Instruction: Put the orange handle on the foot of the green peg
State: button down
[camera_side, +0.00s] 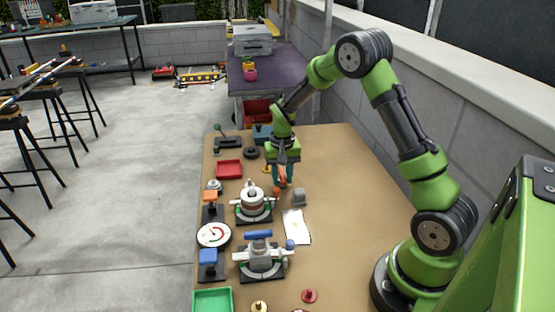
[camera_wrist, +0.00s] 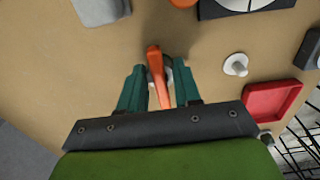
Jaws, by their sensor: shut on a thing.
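In the wrist view the orange handle (camera_wrist: 155,72) lies between the two teal fingers of my gripper (camera_wrist: 159,88), which is shut on it. A grey round part shows partly behind the handle. In the side view my gripper (camera_side: 282,182) points down over the middle of the board, and a bit of the orange handle (camera_side: 282,174) shows between its fingers. I cannot surely tell the green peg; a small part with a green top (camera_side: 216,151) stands at the board's far left edge.
A red tray (camera_side: 229,170), also in the wrist view (camera_wrist: 272,90), lies left of my gripper. A dial gauge (camera_side: 213,235), a blue-handled valve (camera_side: 260,262) and a green tray (camera_side: 212,301) are nearer.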

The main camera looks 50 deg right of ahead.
aim_at(284, 180)
jog(key=shift+f, duration=0.2)
dwell(0.4)
jog(key=shift+c, duration=1.9)
grip_release()
jog(key=shift+r, duration=0.1)
jog(key=shift+r, duration=3.7)
jog(key=shift+s+a, duration=0.8)
jog(key=shift+s, duration=0.1)
jog(key=s+a+r+n+t+y, duration=0.2)
jog(key=s+a+r+n+t, duration=0.3)
jog(key=s+a+r, duration=1)
jog(key=shift+s+a+r+t, duration=0.15)
jog(key=shift+s+r+t, duration=0.35)
jog(key=shift+s+t, duration=0.6)
